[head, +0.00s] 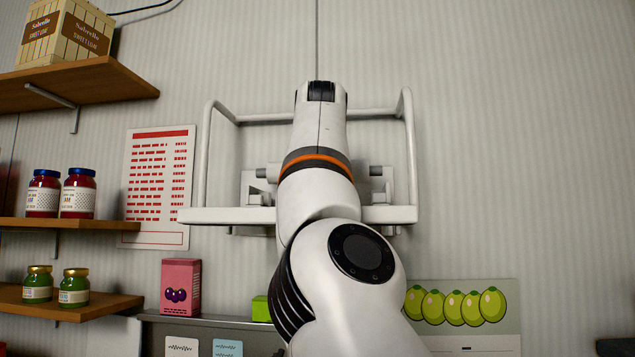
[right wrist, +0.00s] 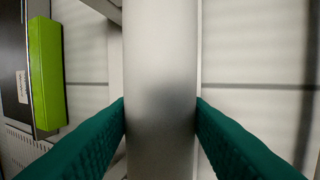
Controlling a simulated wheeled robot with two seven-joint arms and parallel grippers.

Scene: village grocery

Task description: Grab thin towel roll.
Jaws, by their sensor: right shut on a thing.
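The thin towel roll (right wrist: 160,50) is a smooth pale grey cylinder running top to bottom through the middle of the right wrist view. My right gripper (right wrist: 161,103) has its two teal fingers pressed against opposite sides of it. Both ends of the roll are out of that view. In the head view my right arm reaches up to a white wall rack (head: 237,215) and hides the gripper and most of what is between the rack's brackets. My left gripper is not in view.
Wooden shelves at left hold red jars (head: 77,193), green jars (head: 74,287) and a crate (head: 64,33). A pink box (head: 180,286) and a green box (head: 260,308) stand below the rack. The wall at right is clear above a picture of green fruit (head: 462,306).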

